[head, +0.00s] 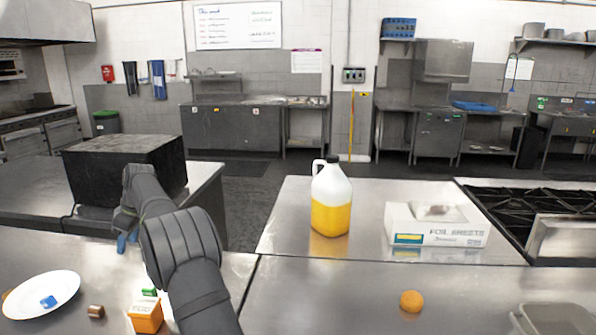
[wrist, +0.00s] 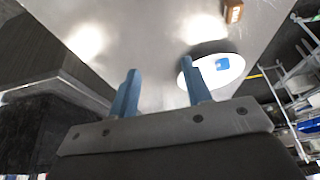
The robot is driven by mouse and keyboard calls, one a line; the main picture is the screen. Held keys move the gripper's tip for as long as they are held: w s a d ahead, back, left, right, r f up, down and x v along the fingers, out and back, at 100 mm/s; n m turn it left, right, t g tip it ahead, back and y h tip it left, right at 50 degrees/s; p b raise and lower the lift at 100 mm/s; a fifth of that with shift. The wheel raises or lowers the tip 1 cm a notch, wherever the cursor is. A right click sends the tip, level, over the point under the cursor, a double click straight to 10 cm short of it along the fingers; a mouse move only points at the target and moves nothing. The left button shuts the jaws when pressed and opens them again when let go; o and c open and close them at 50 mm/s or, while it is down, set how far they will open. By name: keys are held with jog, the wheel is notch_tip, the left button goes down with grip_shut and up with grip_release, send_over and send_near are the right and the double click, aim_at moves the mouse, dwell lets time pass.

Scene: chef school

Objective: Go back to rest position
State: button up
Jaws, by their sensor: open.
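My gripper (head: 127,242) is at the left in the head view, mostly hidden behind my arm, with its blue fingertips low in front of the dark box. In the wrist view my gripper (wrist: 162,90) has its two blue fingers apart with nothing between them.
A black box (head: 122,165) stands behind the gripper. The front counter's middle is clear.

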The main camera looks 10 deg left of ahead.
jog(key=w+d+f, duration=0.2)
jog(key=w+d, duration=0.4)
jog(key=shift+s+a+f, duration=0.45)
jog(key=shift+a+f, duration=0.3)
jog(key=shift+a, duration=0.6)
jog(key=shift+s+a+f, duration=0.45)
jog(key=shift+a+f, duration=0.3)
jog(key=shift+a, duration=0.6)
jog(key=shift+s+a+f, duration=0.45)
jog(key=shift+a+f, duration=0.3)
jog(key=shift+a, duration=0.6)
